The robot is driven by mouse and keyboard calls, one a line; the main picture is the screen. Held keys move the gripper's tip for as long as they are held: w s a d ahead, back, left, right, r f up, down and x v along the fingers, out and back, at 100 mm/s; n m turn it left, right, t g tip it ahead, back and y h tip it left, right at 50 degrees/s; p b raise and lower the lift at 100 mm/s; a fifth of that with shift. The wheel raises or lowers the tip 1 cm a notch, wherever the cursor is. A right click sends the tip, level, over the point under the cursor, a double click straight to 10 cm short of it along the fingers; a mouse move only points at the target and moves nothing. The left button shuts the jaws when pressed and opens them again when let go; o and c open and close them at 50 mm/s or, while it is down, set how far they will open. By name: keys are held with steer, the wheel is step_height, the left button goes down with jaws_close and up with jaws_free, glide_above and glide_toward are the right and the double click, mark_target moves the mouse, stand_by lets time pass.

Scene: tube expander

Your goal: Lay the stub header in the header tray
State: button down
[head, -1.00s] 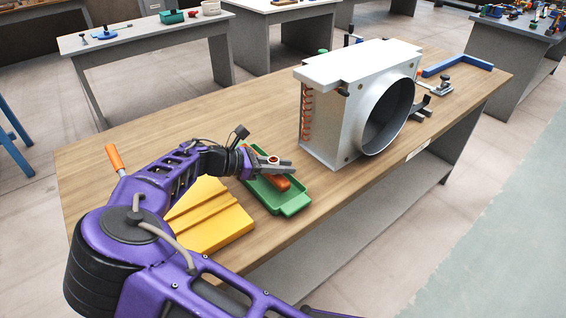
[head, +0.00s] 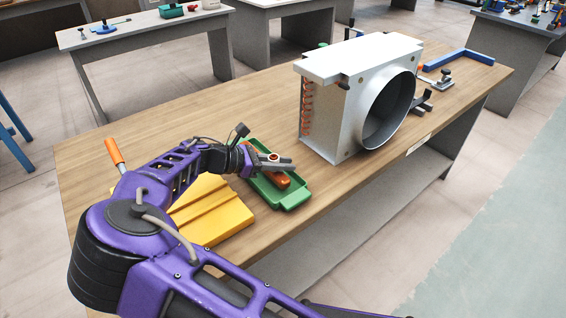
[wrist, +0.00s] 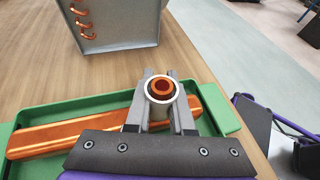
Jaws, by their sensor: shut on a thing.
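The stub header (wrist: 65,134) is a long copper-orange bar. A copper stub ringed by a pale collar (wrist: 161,88) stands up between my fingertips and appears to be part of it. My gripper (wrist: 160,100) is shut on this stub. The header tray (head: 294,201) is green, shallow and rimmed. My gripper (head: 280,163) is over the tray in the head view, and the bar lies within its outline below the fingers. The fingers hide the bar's middle. I cannot tell whether the bar touches the tray floor.
A yellow grooved block (head: 228,222) sits left of the tray, close to my arm. A grey metal box with a wide round duct (head: 325,130) and copper coils stands behind the tray to the right. An orange-handled tool (head: 114,151) is at the far left. Bare wood (head: 240,110) lies behind the tray.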

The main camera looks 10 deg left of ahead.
steer(key=shift+f, duration=0.8)
stand_by(1.3)
steer(key=c, duration=0.7)
jaws_free()
steer(key=shift+f, duration=0.1)
step_height(320, 180, up, 9)
steer(key=p, duration=0.4)
steer(key=shift+f, duration=0.2)
stand_by(0.4)
